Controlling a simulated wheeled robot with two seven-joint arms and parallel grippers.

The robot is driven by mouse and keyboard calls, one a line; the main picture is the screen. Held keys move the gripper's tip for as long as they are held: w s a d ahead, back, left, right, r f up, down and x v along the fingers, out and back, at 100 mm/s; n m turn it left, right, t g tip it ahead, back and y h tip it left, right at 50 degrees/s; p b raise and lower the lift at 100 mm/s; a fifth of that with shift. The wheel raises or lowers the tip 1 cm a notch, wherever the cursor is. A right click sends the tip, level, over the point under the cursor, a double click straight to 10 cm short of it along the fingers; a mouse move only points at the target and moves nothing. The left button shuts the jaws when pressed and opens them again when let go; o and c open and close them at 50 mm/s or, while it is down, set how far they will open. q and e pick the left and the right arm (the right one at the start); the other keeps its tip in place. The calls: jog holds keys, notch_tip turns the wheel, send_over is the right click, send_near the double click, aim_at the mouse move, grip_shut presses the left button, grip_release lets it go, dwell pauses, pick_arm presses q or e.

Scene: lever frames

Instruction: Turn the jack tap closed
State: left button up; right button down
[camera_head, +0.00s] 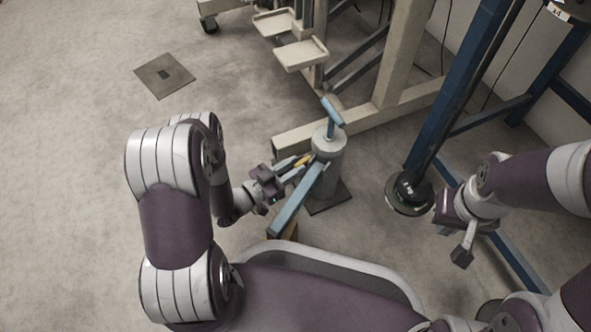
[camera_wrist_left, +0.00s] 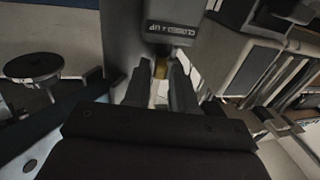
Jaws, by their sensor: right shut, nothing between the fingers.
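The jack (camera_head: 328,150) is a grey upright cylinder with a light blue T-shaped top (camera_head: 333,113), standing on a dark base plate. A blue lever (camera_head: 297,203) slopes from it toward me. The small yellow tap (camera_head: 303,160) is at its left side; it also shows in the left wrist view (camera_wrist_left: 160,68), under a label (camera_wrist_left: 172,30) reading "CLOSED" and "UP". My left gripper (camera_head: 290,171) is at the tap, its fingers (camera_wrist_left: 160,85) apart on either side of it. Contact cannot be made out. My right gripper (camera_head: 462,240) is shut and empty, away at the right.
A beige frame (camera_head: 385,112) stands behind the jack. A blue post (camera_head: 455,85) with a round dark foot (camera_head: 410,192) stands between the jack and my right gripper. A floor plate (camera_head: 165,76) lies at the upper left. The left floor is clear.

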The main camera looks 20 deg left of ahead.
pick_arm(q)
jog(key=shift+w+d, duration=0.4)
jog(key=shift+w, duration=0.05)
grip_shut()
jog(key=shift+w+a+r+m+g+h, duration=0.2)
jog(key=shift+m+g+h, duration=0.1)
jog(key=shift+m+h, duration=0.1)
jog(key=shift+f+m+g+h, duration=0.15)
jog(key=shift+m+g+h, duration=0.65)
jog(key=shift+g+h, duration=0.2)
grip_release()
